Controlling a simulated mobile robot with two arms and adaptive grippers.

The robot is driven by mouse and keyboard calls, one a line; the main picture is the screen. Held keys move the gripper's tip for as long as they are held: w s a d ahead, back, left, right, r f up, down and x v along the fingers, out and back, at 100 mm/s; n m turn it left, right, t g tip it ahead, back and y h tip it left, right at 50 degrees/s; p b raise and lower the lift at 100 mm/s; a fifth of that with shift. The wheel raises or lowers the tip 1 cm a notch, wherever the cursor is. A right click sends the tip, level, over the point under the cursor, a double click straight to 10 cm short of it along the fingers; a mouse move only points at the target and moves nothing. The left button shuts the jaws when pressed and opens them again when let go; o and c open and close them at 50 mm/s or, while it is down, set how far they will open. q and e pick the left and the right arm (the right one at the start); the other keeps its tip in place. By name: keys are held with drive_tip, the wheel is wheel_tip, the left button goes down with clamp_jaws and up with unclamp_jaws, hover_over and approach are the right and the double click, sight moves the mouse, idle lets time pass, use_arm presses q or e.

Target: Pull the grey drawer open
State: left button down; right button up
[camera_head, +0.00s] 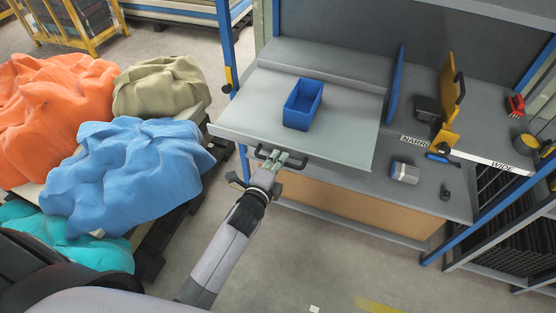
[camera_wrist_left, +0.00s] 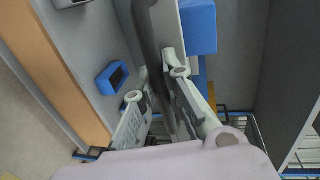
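The grey drawer unit (camera_head: 245,120) stands on the left part of the workbench, its flat grey top toward me. A black bar handle (camera_head: 296,163) is on its front edge. My left gripper (camera_head: 272,160) is at the left part of this handle. In the left wrist view the two fingers of the left gripper (camera_wrist_left: 160,80) lie on either side of the dark handle bar (camera_wrist_left: 147,25), close against it. Contact on both sides is partly hidden. How far the drawer is out is hard to tell. My right gripper is in neither view.
An open blue bin (camera_head: 302,104) rests on the grey top. Blue, orange and olive covered heaps (camera_head: 125,175) stand left of my arm. The floor in front of the bench is mostly clear.

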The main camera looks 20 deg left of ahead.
use_arm(q)
drive_tip(key=c, duration=1.7)
unclamp_jaws()
drive_tip(key=shift+o, duration=0.2)
drive_tip(key=v, duration=1.2)
drive_tip(key=shift+f, duration=0.15)
drive_tip(key=s+f+n+g+b, duration=0.1)
drive_tip(key=s+f+n+g, duration=0.2)
drive_tip(key=f, duration=0.8)
drive_tip(key=s+f+n+g+b, duration=0.15)
drive_tip(key=s+f, duration=0.35)
drive_tip(key=f, duration=0.6)
drive_tip(key=s+f+n+g+b, duration=0.1)
drive_tip(key=s+f+n+g, duration=0.25)
drive_tip(key=f, duration=0.75)
drive_tip(key=s+a+f+n+g+b, duration=0.1)
drive_tip(key=s+a+f+n+g, duration=0.1)
drive_tip(key=s+f, duration=0.7)
drive_tip(key=s+a+f+n+g+b, duration=0.1)
drive_tip(key=s+a+f+n+g, duration=0.2)
drive_tip(key=s, duration=1.2)
wheel_tip(320, 180, down, 6)
drive_tip(key=n+g, duration=0.1)
drive_tip(key=n, duration=0.2)
drive_tip(key=shift+s+a+g+y, duration=0.15)
drive_tip(key=shift+s+g+y, duration=0.05)
drive_tip(key=shift+g+y, duration=0.1)
